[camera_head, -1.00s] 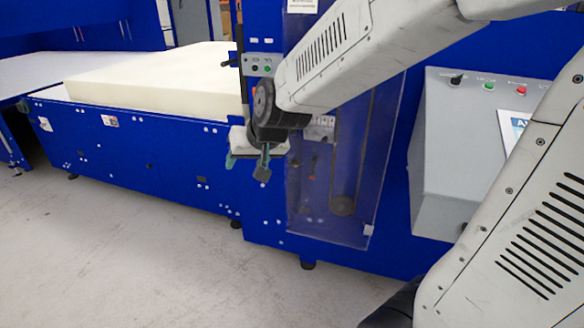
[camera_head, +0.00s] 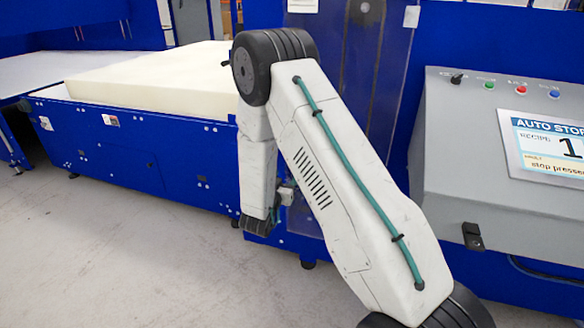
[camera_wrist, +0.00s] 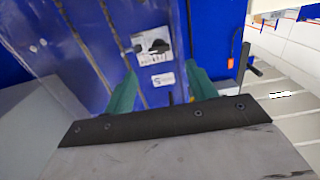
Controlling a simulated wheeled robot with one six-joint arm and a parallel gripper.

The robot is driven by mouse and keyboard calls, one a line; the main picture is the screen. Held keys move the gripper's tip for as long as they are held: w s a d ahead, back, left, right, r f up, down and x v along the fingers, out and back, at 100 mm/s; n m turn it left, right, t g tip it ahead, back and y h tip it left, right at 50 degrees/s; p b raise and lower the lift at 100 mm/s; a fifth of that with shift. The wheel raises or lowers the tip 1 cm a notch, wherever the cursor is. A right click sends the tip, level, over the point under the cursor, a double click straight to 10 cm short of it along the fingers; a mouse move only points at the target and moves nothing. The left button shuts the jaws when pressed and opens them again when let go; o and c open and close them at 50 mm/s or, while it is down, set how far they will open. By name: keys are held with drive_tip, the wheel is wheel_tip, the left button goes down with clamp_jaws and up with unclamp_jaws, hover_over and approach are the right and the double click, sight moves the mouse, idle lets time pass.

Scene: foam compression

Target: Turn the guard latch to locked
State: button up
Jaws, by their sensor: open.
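The guard latch (camera_wrist: 158,46) is a black knob on a pale plate (camera_wrist: 140,41), on the blue machine face beside the clear guard panel (camera_wrist: 88,45). Its exact turn angle is too small to tell. My gripper (camera_wrist: 161,68) is open, its two teal fingers pointing toward the plate, one to each side of it in the picture. Nothing is between the fingers, and they appear short of the knob. In the head view my arm hides the latch and most of the gripper; the clear guard (camera_head: 368,60) shows behind the arm.
A grey control box (camera_head: 440,120) with buttons and a screen (camera_head: 545,145) reading AUTO STOP stands at right. A cream foam block (camera_head: 150,82) lies on the blue bed at left. A black handle (camera_wrist: 243,60) sticks out right of my fingers. The floor at front left is clear.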

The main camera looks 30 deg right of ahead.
drive_tip(key=x, duration=0.7)
drive_tip(key=shift+w+d, duration=0.2)
drive_tip(key=shift+d, duration=0.05)
drive_tip(key=c, duration=1)
